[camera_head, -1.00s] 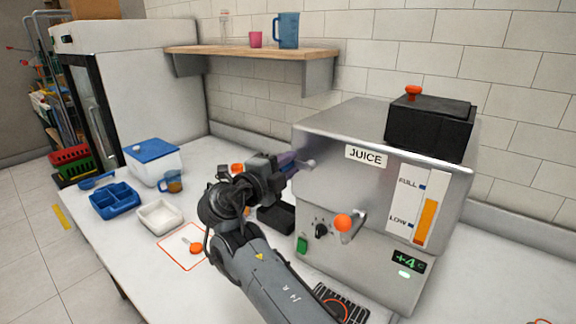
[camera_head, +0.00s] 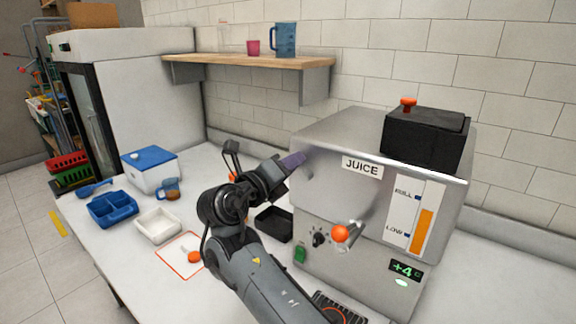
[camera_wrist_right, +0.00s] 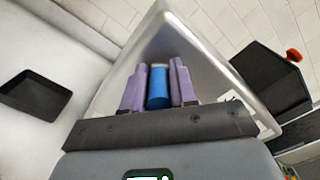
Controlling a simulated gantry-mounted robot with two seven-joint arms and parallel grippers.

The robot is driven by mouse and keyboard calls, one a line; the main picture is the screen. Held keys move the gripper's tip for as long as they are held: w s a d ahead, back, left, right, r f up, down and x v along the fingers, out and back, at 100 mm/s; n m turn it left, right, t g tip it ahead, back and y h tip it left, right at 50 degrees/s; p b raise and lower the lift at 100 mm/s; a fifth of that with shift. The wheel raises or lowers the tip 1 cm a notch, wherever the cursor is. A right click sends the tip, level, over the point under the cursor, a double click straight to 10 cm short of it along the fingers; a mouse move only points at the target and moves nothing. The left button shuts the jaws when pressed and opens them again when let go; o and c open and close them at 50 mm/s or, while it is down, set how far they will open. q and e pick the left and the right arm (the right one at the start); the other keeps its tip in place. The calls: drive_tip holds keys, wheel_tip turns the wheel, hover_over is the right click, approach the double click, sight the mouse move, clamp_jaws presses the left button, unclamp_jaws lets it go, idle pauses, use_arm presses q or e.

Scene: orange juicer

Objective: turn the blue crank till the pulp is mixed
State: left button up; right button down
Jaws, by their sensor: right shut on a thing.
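The blue crank's handle (camera_wrist_right: 158,88) shows in the right wrist view between the two purple fingers of my right gripper (camera_wrist_right: 158,85), which is shut on it. In the head view my right gripper (camera_head: 293,161) is at the left side of the steel juice machine (camera_head: 335,140), and its fingers hide the crank there. The rest of the crank is hidden. The pulp is not visible inside the machine. My left gripper is not in view.
The orange-knobbed lever (camera_head: 341,233) sticks out of the machine's front. A black tray (camera_head: 273,224) lies beside the machine. A wooden shelf (camera_head: 250,61) hangs above. A white dish (camera_head: 158,226), blue divided tray (camera_head: 112,208) and small jug (camera_head: 170,189) stand at left.

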drive_tip(key=shift+s+d+r+m, duration=0.1)
drive_tip(key=shift+r+m, duration=0.15)
drive_tip(key=shift+m, duration=0.25)
drive_tip(key=c, duration=1)
unclamp_jaws()
drive_tip(key=shift+d+f, duration=0.1)
drive_tip(key=shift+f, duration=0.05)
drive_tip(key=shift+o, duration=0.2)
drive_tip(key=v, duration=1)
drive_tip(key=shift+s+a, duration=0.25)
drive_tip(key=shift+s, duration=0.1)
drive_tip(key=shift+a, duration=0.1)
